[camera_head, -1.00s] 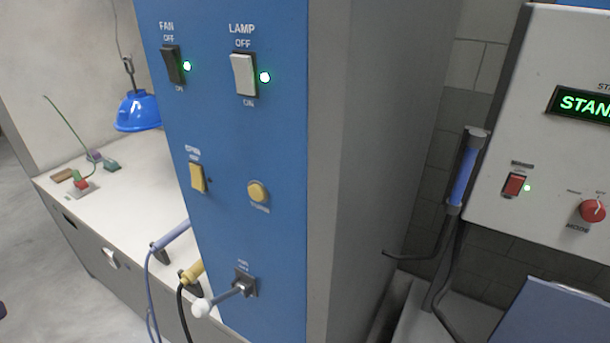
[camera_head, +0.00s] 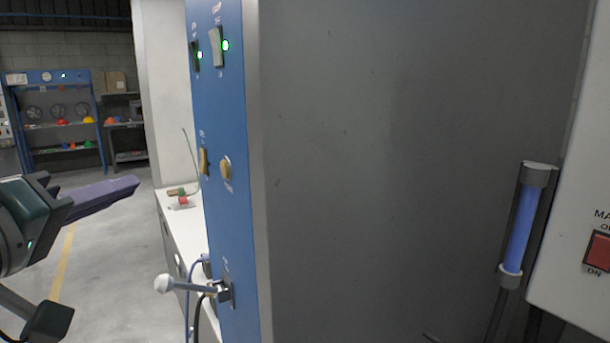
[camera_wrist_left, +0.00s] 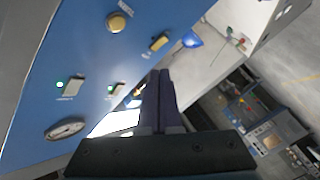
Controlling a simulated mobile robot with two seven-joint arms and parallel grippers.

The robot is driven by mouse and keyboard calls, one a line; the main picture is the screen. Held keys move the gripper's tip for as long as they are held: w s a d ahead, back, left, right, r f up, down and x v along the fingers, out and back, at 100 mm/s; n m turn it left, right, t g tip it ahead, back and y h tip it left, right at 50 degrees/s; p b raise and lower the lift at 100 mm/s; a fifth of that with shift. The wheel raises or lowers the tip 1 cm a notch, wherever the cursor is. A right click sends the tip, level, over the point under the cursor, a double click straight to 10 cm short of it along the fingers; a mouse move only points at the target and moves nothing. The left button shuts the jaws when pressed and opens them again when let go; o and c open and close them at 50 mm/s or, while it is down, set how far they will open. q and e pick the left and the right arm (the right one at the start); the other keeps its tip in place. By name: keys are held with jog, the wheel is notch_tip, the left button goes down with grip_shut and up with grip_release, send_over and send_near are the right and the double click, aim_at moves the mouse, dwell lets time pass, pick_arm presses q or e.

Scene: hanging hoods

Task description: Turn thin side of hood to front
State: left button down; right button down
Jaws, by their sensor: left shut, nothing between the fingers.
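A blue lamp hood (camera_wrist_left: 191,40), small in the left wrist view, is over the white bench; it is not visible in the head view. I cannot tell which of its sides is thin or which way it faces. My left gripper (camera_head: 130,185) has dark purple fingers and is at the left of the head view, clear of the blue cabinet panel (camera_head: 228,120). Its fingers (camera_wrist_left: 159,85) are together and empty in the left wrist view, with the panel's switches beyond them. My right gripper is in neither view.
A white-knobbed lever (camera_head: 175,285) sticks out leftward from the panel. The cabinet's broad grey side (camera_head: 400,150) fills the middle. A blue-grey tube handle (camera_head: 521,225) stands at right. Open floor (camera_head: 110,260) and a distant blue shelf rack (camera_head: 62,122) lie at left.

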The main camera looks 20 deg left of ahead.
aim_at(225, 169)
pick_arm(q)
jog(key=w+d+b, duration=0.2)
jog(key=w+d, duration=0.3)
jog(key=w, duration=0.1)
jog(key=shift+w+d, duration=0.35)
jog(key=shift+d, duration=0.05)
dwell(2.1)
jog(key=shift+w+d, duration=0.25)
jog(key=shift+w, duration=0.05)
